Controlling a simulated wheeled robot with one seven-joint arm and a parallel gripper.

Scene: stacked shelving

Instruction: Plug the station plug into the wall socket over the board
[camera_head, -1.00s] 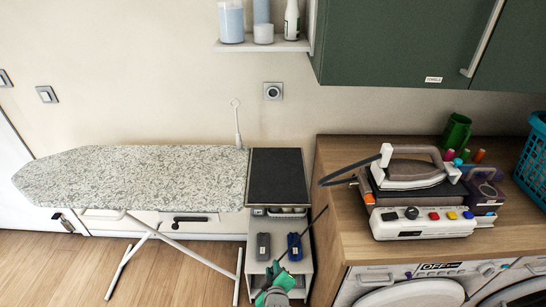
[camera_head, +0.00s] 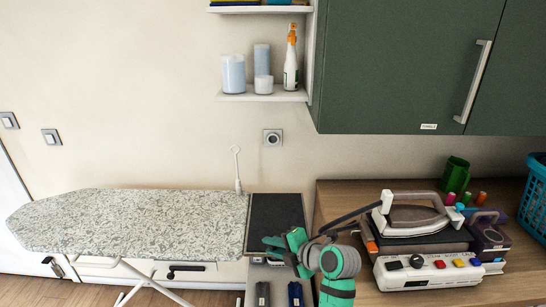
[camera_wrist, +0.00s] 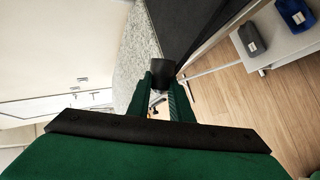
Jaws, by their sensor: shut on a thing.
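My gripper (camera_head: 270,246) is in front of the dark panel at the right end of the ironing board (camera_head: 125,222). In the wrist view, its two green fingers are shut on a dark plug (camera_wrist: 162,73), which sticks out past the fingertips. The plug is too small to make out in the head view. The wall socket (camera_head: 273,138) is a grey-framed plate on the wall above and behind the board, apart from my gripper. The ironing station (camera_head: 430,268), with its iron (camera_head: 411,213), stands on the wooden counter at the right. A dark cable runs from it toward my arm.
A wall shelf (camera_head: 262,96) with containers hangs above the socket, and a green cabinet (camera_head: 405,65) is to its right. A thin upright holder (camera_head: 237,170) rises at the board's back edge. A green cup (camera_head: 455,175) and blue basket (camera_head: 536,195) stand on the counter.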

